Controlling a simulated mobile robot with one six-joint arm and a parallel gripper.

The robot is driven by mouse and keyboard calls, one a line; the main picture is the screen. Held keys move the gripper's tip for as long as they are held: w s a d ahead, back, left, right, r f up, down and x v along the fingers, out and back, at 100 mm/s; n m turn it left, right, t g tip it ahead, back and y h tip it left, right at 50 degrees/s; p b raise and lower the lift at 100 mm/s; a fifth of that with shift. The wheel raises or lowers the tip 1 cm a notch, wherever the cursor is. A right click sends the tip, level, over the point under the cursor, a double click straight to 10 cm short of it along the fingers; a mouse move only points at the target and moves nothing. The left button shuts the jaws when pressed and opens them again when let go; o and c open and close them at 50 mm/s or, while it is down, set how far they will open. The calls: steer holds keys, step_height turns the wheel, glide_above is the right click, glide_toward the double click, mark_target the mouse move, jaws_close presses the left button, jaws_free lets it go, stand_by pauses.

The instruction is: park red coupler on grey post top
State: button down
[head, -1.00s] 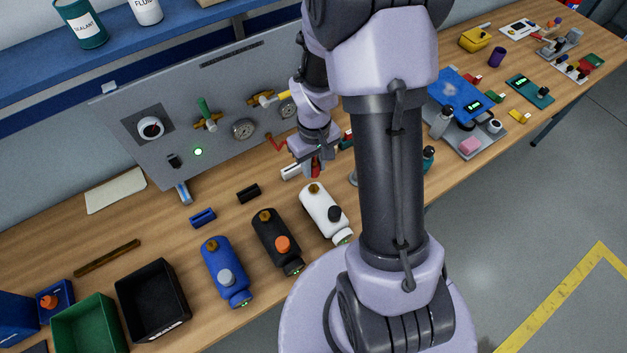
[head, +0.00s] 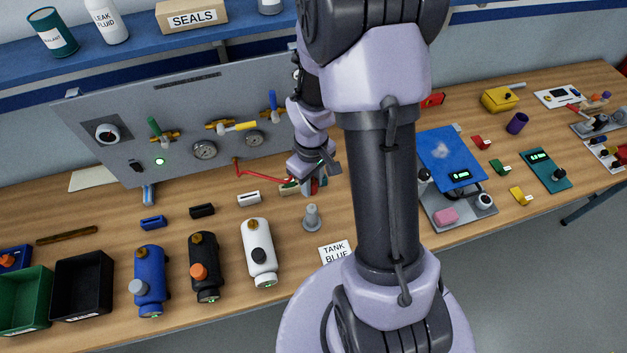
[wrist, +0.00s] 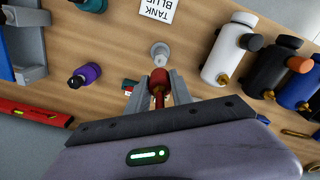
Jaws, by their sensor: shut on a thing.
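The red coupler (wrist: 160,77) sits between the fingers of my gripper (wrist: 158,88) in the wrist view; the gripper is shut on it. In the head view my gripper (head: 313,187) is above the bench, just behind the grey post (head: 312,218), and the coupler is mostly hidden. The post stands upright on the bench with a narrower top. It also shows in the wrist view (wrist: 160,52), just beyond the coupler's end. The coupler appears apart from the post top; its height above it is hard to tell.
A red hose (head: 265,173) runs from the panel (head: 190,120) towards my gripper. A "TANK BLUE" card (head: 336,252) lies in front.

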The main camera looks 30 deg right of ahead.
steer(key=shift+a, duration=0.2)
steer(key=shift+d+f+b, duration=0.2)
steer(key=shift+f+b, duration=0.35)
steer(key=shift+b, duration=0.05)
steer(key=b, duration=0.4)
glide_above(311, 204)
step_height(311, 204, down, 5)
steer(key=shift+r, duration=0.1)
steer(key=shift+f+b, duration=1.6)
steer(key=shift+b, duration=0.25)
stand_by(0.5)
steer(key=c, duration=1.1)
jaws_free()
steer(key=shift+r, duration=0.1)
steer(key=shift+o, duration=0.2)
step_height(311, 204, up, 18)
steer(key=p, duration=0.4)
steer(key=shift+s+f, duration=0.1)
steer(key=shift+f, duration=0.15)
